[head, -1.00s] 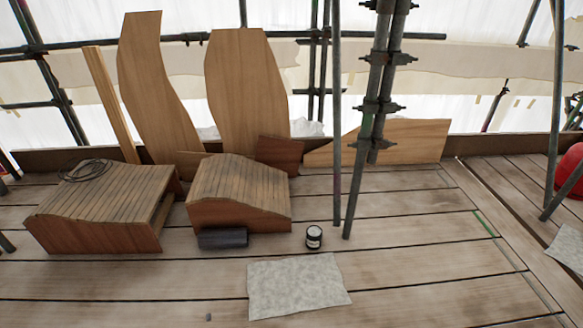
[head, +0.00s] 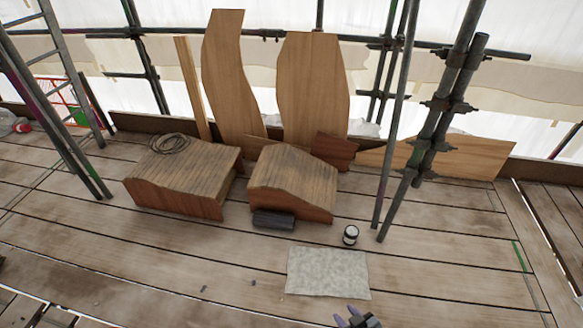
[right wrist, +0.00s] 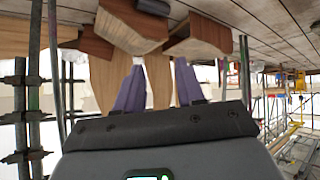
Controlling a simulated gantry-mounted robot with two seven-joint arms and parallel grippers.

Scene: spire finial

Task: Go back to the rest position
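My right gripper (head: 350,312) shows at the bottom edge of the head view, just below a pale grey sheet on the deck. In the right wrist view its two purple fingers (right wrist: 160,68) stand apart with nothing between them. The gripper is open and empty. My left gripper does not show in either view.
Two wooden blocks with slatted tops, a left one (head: 182,178) with coiled cable (head: 168,143) and a right one (head: 292,182), stand on the deck. A dark roll (head: 273,219), a small jar (head: 350,235) and the grey sheet (head: 327,272) lie nearby. Scaffold poles (head: 395,120) rise behind.

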